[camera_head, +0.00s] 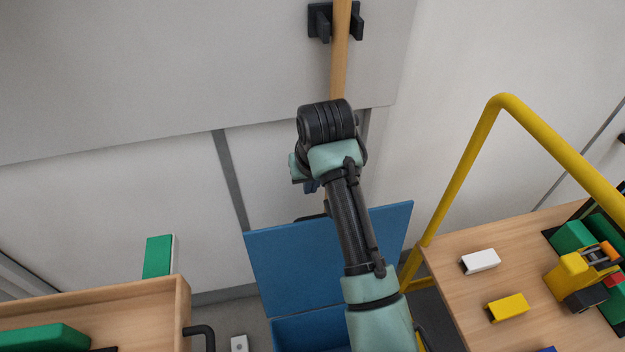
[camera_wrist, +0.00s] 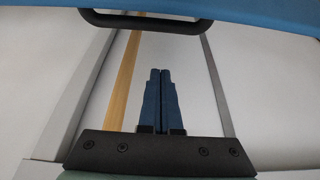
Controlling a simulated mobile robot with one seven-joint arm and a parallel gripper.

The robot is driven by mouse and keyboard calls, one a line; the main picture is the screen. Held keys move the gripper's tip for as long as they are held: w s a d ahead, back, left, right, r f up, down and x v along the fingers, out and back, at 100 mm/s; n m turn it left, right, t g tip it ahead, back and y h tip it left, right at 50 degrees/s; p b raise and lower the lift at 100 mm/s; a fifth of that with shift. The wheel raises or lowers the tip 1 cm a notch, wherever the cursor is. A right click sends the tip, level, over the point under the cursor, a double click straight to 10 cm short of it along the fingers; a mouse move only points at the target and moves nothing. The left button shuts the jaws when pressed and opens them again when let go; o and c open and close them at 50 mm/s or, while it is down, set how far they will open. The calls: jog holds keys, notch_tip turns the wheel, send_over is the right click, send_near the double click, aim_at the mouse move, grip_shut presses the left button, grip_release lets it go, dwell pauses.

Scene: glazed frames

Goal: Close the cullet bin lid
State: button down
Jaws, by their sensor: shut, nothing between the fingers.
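The blue cullet bin (camera_head: 300,335) stands on the floor at the bottom middle of the head view, partly hidden by my arm. Its blue lid (camera_head: 285,265) is open and stands up from the far side of the bin. In the wrist view the lid (camera_wrist: 230,12) fills the top edge, with its black handle (camera_wrist: 146,21) on it. My gripper (camera_head: 311,187) is near the lid's upper edge, and its fingers are mostly hidden by my wrist. In the wrist view my gripper (camera_wrist: 160,72) is shut and empty, its fingers apart from the handle in the picture.
A wooden pole (camera_head: 341,50) hangs in a black wall bracket (camera_head: 322,22) behind my gripper. A yellow rail (camera_head: 460,170) and a wooden table (camera_head: 450,275) with coloured blocks stand right. A wooden cart (camera_head: 120,300) with a black handle (camera_head: 205,332) stands left.

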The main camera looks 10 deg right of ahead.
jog(key=s+f, duration=0.2)
jog(key=s, duration=0.1)
jog(key=shift+s, duration=0.1)
dwell(0.3)
jog(key=shift+r, duration=0.1)
